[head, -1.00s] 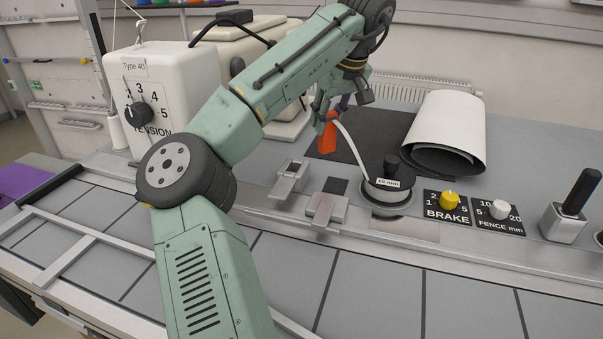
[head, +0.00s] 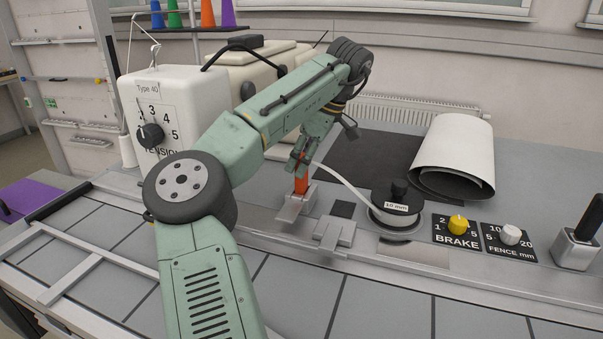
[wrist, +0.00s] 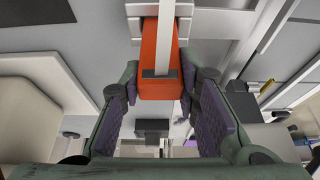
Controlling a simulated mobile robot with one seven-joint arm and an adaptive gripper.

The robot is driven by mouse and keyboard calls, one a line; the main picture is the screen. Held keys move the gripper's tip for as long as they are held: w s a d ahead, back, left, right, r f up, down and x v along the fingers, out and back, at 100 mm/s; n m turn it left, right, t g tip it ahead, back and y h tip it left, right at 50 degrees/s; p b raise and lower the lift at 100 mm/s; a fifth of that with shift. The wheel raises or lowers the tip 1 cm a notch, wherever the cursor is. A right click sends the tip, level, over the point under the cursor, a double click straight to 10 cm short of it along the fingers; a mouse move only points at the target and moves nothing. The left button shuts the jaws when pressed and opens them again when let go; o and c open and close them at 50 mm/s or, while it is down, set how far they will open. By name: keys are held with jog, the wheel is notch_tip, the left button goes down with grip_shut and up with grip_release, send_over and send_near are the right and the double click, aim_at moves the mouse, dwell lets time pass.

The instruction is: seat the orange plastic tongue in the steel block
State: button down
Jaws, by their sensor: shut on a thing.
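My gripper (head: 302,158) is shut on the orange plastic tongue (head: 301,182), which stands upright below the fingers. The steel block (head: 291,213) is directly below the tongue, whose lower end meets it in the head view. I cannot tell whether that end is inside the block or just above or behind it. In the wrist view, the tongue (wrist: 155,52) lies between the fingertips (wrist: 158,88), with pale metal of the block (wrist: 185,27) at its far end. A white strip (head: 342,181) runs from the tongue to the reel.
The reel (head: 396,211) stands to the right of the block. A second metal piece (head: 334,232) lies in front. The brake knob (head: 458,224) and fence knob (head: 510,234) are farther right. A white roll (head: 455,150) lies behind. The tension machine (head: 158,105) stands at the left.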

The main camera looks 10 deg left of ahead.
jog(key=shift+f, duration=1.65)
jog(key=shift+f, duration=0.1)
jog(key=c, duration=1.2)
grip_release()
jog(key=v, duration=1.2)
jog(key=shift+a, duration=0.1)
jog(key=shift+s, duration=0.1)
